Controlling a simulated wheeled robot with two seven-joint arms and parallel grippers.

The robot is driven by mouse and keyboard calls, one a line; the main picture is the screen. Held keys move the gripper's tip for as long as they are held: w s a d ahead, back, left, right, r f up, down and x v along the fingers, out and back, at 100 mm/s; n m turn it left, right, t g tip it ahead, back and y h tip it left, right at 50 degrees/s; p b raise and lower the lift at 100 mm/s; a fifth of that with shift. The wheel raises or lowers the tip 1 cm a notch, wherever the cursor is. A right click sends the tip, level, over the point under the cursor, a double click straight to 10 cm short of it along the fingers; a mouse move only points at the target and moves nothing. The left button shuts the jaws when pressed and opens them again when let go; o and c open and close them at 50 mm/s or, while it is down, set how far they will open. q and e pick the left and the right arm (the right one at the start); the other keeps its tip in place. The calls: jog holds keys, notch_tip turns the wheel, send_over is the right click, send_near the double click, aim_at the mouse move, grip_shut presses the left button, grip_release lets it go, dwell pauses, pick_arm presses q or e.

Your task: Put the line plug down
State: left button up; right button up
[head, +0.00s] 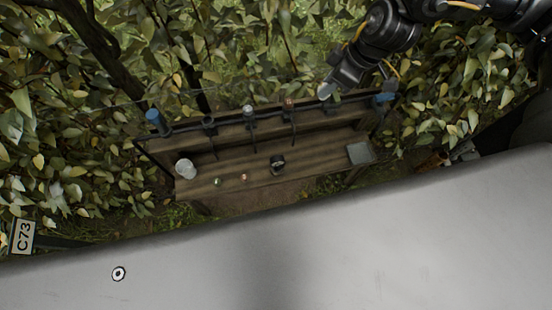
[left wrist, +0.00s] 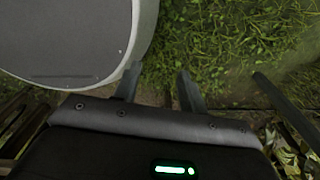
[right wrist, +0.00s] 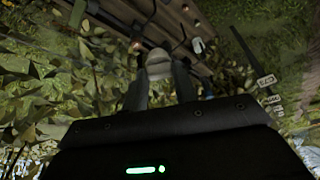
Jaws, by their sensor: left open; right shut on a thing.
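My right gripper (head: 338,84) hangs above the back right of the wooden bench, beside the rear rail. It is shut on a pale grey, rounded piece, which looks like the line plug (head: 325,91). In the right wrist view the plug (right wrist: 158,64) sits between the two fingers, with the bench beyond it. I cannot tell whether it touches the rail. My left gripper (left wrist: 158,74) is open and empty above grass and shows only in the left wrist view.
The wooden bench (head: 225,178) carries a white cup (head: 186,169), a small black item (head: 278,165) and a grey tray (head: 361,153). Its rear rail holds upright fittings, with a blue one (head: 153,117) at the left end. Leafy branches crowd behind. Bare board lies between the black item and tray.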

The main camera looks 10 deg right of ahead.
notch_tip(320, 180, down, 27)
jog(key=w+m+h+b, duration=0.1)
jog(key=m+b, duration=0.2)
jog(key=b, duration=0.8)
pick_arm(q)
jog(key=w+a+f+b, duration=0.1)
jog(key=a+f+b, duration=0.1)
jog(key=f, duration=0.5)
jog(key=w+a+f+b, duration=0.2)
jog(key=f, duration=0.6)
jog(key=shift+a+f+y, duration=0.15)
jog(key=shift+a+y, duration=0.05)
jog(key=shift+y, duration=0.1)
pick_arm(e)
jog(key=s+d+f+m, duration=0.1)
jog(key=s+d+f, duration=0.1)
jog(key=f, duration=0.4)
jog(key=s+d+f+m+t+h, duration=0.1)
jog(key=s+d+f+m, duration=0.1)
jog(key=d+f, duration=0.2)
notch_tip(320, 180, down, 3)
jog(key=shift+s+d+f, duration=0.15)
jog(key=shift+s+d, duration=0.1)
pick_arm(q)
jog(key=shift+b, duration=0.3)
